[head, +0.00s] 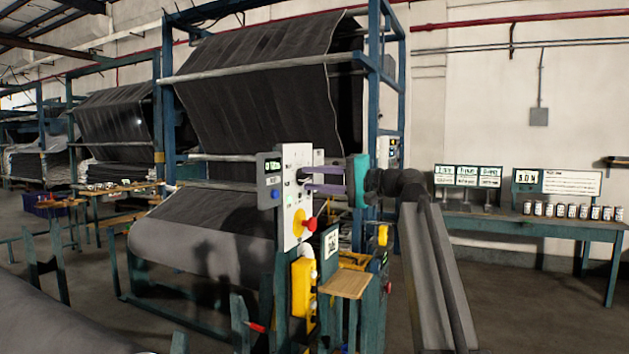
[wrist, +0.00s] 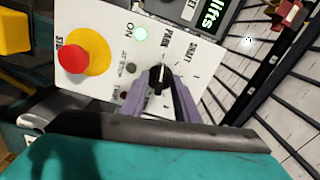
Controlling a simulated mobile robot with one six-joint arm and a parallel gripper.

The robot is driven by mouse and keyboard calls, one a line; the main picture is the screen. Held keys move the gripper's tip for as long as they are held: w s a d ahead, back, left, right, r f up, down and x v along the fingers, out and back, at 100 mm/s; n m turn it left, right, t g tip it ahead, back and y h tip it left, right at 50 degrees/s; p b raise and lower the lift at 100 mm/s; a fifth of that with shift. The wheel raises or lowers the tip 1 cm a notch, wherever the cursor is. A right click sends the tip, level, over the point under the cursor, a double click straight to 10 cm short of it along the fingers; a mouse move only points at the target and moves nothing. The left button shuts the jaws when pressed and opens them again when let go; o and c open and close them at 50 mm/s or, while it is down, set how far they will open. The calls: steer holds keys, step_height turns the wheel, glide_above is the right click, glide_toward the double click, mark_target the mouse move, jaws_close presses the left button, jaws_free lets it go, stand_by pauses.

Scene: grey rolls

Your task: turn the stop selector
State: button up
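The selector (wrist: 158,76) is a small black knob on a white control panel (wrist: 190,72), with printed labels and tick marks around it, in the wrist view. In the head view the panel (head: 291,160) stands on a post left of my gripper, and the selector is hidden behind the fingers. My gripper (head: 307,179) reaches in from the right with its two purple fingers at the panel face. In the wrist view the fingertips lie on either side of the knob. I cannot tell whether they press on it or stand slightly apart.
A red mushroom button (wrist: 73,61) on a yellow disc and a lit green lamp (wrist: 140,33) share the panel. A wooden shelf (head: 343,283) and a yellow box (head: 303,287) sit below. A large fabric roll frame (head: 265,75) stands behind.

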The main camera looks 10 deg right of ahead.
steer(key=b+v, duration=0.1)
steer(key=v, duration=1.2)
steer(key=shift+s+d+b, duration=0.2)
steer(key=shift+d+b, duration=0.05)
steer(key=shift+b, duration=0.15)
